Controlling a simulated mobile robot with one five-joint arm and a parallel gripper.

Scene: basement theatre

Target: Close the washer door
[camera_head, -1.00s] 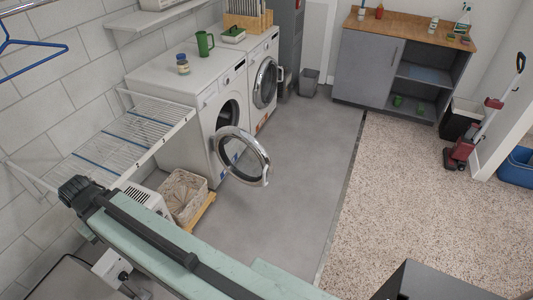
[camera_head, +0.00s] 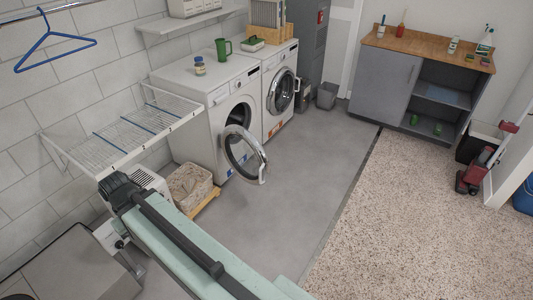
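The nearer white front-loading washer (camera_head: 212,100) stands against the block wall, left of centre. Its round door (camera_head: 245,153), with a chrome rim and dark glass, hangs wide open into the room. The dark drum opening (camera_head: 240,113) shows behind it. A second white machine (camera_head: 284,60) stands beyond it. That machine's round door (camera_head: 281,91) lies at its front; I cannot tell if it is fully shut. My pale green and black arm part crosses the bottom left, clear of the washer door in the picture. My gripper's fingers do not show.
A wire drying rack (camera_head: 125,135) juts from the wall left of the washer. Grey floor (camera_head: 310,160) before the machines is clear. A grey cabinet (camera_head: 385,88) stands at the back right.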

